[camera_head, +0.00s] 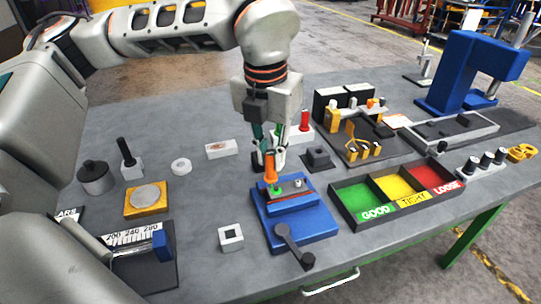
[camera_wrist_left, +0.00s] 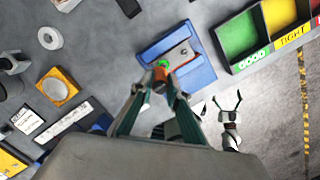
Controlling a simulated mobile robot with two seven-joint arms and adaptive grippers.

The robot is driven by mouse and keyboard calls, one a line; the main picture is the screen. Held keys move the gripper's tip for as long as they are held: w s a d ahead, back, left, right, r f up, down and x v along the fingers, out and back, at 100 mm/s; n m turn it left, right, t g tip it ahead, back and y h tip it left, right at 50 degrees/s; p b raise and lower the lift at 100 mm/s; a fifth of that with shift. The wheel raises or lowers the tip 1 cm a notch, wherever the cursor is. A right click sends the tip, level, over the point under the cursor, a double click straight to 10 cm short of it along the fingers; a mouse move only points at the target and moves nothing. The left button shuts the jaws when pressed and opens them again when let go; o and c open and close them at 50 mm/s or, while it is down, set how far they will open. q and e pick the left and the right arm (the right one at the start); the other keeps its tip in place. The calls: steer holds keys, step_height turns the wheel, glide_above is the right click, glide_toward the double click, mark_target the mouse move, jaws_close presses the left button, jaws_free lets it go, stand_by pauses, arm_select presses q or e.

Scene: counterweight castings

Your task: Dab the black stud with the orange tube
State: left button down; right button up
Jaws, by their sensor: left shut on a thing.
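My left gripper (camera_head: 268,160) is shut on the orange tube (camera_head: 270,170), held upright, tip down, over the blue fixture (camera_head: 304,222). In the left wrist view the tube (camera_wrist_left: 160,74) shows between the fingers. A green spot (camera_head: 277,190) is right at the tube's lower end; I cannot tell whether it is on the tube or on a stud. A silver stud (camera_head: 298,183) stands beside it on the fixture's grey block. I cannot make out a black stud; the tube may hide it. My right gripper (camera_wrist_left: 228,104) shows open and empty in the left wrist view.
A three-part bin (camera_head: 397,208) marked GOOD, TIGHT and LOOSE stands right of the fixture. A red tube (camera_head: 305,121) stands behind it. A black crank handle (camera_head: 294,246) sticks out at the front. A small white block (camera_head: 231,237) is at left.

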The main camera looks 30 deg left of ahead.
arm_select(q)
steer(key=shift+r+p, duration=1.35)
steer(key=shift+r, duration=0.95)
steer(key=shift+f, duration=0.1)
